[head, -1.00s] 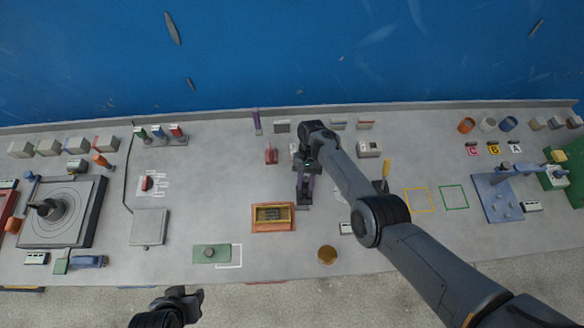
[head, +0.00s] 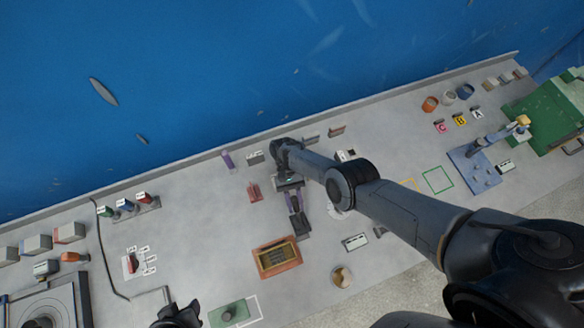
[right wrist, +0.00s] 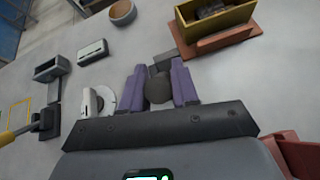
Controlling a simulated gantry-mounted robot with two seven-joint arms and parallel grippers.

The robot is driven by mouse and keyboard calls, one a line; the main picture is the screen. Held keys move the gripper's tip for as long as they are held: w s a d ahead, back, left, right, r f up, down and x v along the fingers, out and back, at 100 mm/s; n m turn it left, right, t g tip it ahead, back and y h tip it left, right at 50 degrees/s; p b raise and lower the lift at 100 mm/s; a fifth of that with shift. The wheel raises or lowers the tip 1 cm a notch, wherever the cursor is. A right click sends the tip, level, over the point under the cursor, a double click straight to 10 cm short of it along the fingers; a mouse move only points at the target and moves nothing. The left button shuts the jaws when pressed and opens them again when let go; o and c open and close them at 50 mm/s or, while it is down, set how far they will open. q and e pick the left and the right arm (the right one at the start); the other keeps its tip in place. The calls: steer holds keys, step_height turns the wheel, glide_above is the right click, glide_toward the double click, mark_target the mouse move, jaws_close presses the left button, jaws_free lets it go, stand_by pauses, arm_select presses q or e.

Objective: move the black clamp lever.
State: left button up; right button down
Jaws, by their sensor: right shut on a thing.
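My right gripper (head: 294,202) points down over the middle of the bench. In the right wrist view its two purple fingers (right wrist: 160,86) are shut on a dark round knob, which I take for the black clamp lever (right wrist: 159,88). A dark base block (right wrist: 170,61) shows just beyond the fingertips, and it also shows in the head view (head: 301,226). The lever's lower part is hidden by the knob and fingers. My left gripper (head: 178,313) is at the bottom edge of the head view, cut off and away from the lever; its jaws are unclear.
An orange-framed tray (head: 277,257) sits close in front of the right gripper. A red fixture (head: 254,192) stands to its left. A round cup (head: 341,276) and a small box (head: 355,242) lie to the front right. Bare bench lies left of the red fixture.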

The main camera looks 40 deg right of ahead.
steer(key=shift+d+f, duration=0.1)
steer(key=shift+f, duration=0.05)
steer(key=c, duration=1.2)
jaws_free()
steer(key=shift+c, duration=0.2)
steer(key=shift+o, duration=1.6)
steer(key=shift+w, duration=0.1)
steer(key=b+v, duration=0.5)
steer(key=v, duration=0.5)
steer(key=shift+w+r+b, duration=0.25)
steer(key=shift+w+b, duration=0.05)
steer(key=shift+d, duration=0.1)
